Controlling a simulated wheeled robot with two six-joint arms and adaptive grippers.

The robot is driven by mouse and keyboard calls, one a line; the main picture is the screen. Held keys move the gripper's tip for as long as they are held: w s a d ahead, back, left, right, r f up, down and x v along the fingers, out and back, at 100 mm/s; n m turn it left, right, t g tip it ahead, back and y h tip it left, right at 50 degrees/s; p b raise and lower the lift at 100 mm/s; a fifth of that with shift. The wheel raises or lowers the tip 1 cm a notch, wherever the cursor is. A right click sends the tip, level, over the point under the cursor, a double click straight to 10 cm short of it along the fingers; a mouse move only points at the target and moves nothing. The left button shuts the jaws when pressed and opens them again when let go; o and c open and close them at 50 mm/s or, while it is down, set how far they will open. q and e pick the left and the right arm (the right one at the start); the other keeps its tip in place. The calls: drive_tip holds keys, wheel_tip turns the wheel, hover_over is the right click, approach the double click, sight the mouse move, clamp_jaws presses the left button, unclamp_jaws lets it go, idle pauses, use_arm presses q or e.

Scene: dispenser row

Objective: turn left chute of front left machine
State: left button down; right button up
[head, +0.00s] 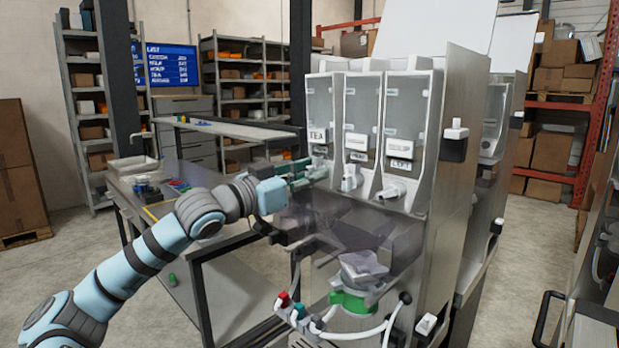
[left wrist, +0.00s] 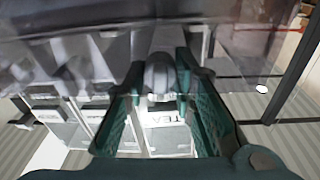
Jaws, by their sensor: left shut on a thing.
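The front left machine (head: 430,150) is a steel dispenser with three clear-fronted canisters side by side. Its left canister (head: 319,108) carries a TEA label, which shows upside down in the left wrist view (left wrist: 163,118). My left gripper (head: 308,174) reaches in from the left below that label. In the left wrist view its green fingers (left wrist: 158,85) are shut on the grey rounded left chute (left wrist: 158,70). In the head view the fingers mostly hide this chute. The middle chute (head: 351,179) and right chute (head: 390,191) stick out free beside it. My right gripper is not in view.
A dark translucent guard (head: 345,228) lies below the chutes, above a unit with a green ring (head: 352,302) and white hoses. A steel table (head: 190,190) with small items stands to the left. A raised shelf (head: 225,130) runs behind my gripper.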

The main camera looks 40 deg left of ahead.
use_arm(q)
drive_tip(key=shift+n, duration=0.5)
drive_tip(key=c, duration=1.7)
unclamp_jaws()
